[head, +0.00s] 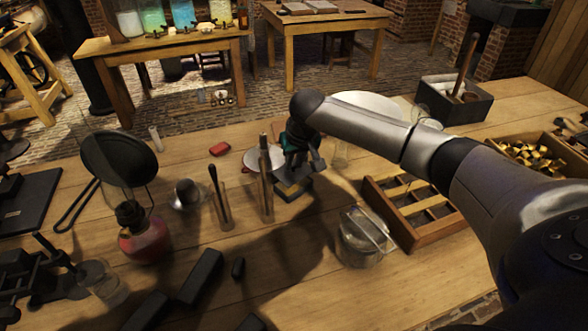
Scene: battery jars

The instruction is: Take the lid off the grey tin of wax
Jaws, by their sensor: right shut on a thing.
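My right arm comes in from the right, and its gripper (303,168) points down over the middle of the workbench. It is shut on a small grey piece (317,161) that looks like the tin's lid, though the fingers partly hide it. Just under the gripper is a small dark grey box-shaped tin (293,190) with a yellowish patch at its top, which looks like the wax. I cannot tell whether the lid and the tin still touch. My left gripper is not in view.
Tall rods in a glass (265,185) stand close left of the tin. A divided wooden tray (410,235) and a glass jar (358,240) are to the right.

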